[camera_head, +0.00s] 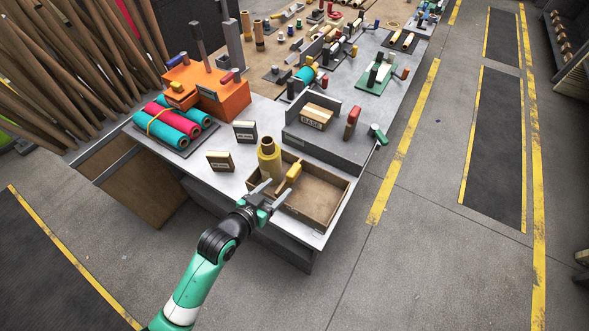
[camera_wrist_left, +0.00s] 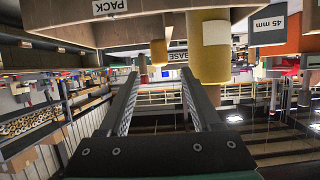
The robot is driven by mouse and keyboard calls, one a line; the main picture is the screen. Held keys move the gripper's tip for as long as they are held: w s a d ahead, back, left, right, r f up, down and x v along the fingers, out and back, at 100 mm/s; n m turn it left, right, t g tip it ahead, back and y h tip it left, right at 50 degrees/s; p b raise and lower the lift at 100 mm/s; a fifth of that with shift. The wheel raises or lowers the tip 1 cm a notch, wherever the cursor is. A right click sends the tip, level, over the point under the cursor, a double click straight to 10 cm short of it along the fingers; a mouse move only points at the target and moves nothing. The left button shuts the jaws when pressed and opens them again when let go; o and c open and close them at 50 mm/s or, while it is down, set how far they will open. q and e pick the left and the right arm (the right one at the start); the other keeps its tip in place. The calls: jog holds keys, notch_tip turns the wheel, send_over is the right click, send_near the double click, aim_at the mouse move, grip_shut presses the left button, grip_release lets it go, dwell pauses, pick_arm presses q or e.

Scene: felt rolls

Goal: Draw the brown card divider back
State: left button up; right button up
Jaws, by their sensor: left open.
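My left gripper (camera_head: 280,186) is open and empty at the near-left side of the brown-lined tray (camera_head: 335,213) on the bench corner. In the left wrist view its two fingers (camera_wrist_left: 160,73) are spread apart, and the picture is upside down. The tray also shows there, with a PACK label (camera_wrist_left: 110,6) on its wall. I cannot clearly tell the brown card divider from the tray's brown inside. A yellow roll with a pale label (camera_head: 268,158) stands upright beside the gripper. A smaller yellow roll (camera_head: 293,172) is at the tray's left part. My right gripper is out of view.
Teal and red felt rolls (camera_head: 172,119) and an orange block (camera_head: 215,88) lie further left. The tray's right part looks empty.

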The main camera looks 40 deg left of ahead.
aim_at(294, 173)
pick_arm(q)
jog(key=b+x, duration=0.3)
jog(key=x, duration=0.7)
jog(key=shift+w, duration=0.35)
grip_shut()
dwell(0.8)
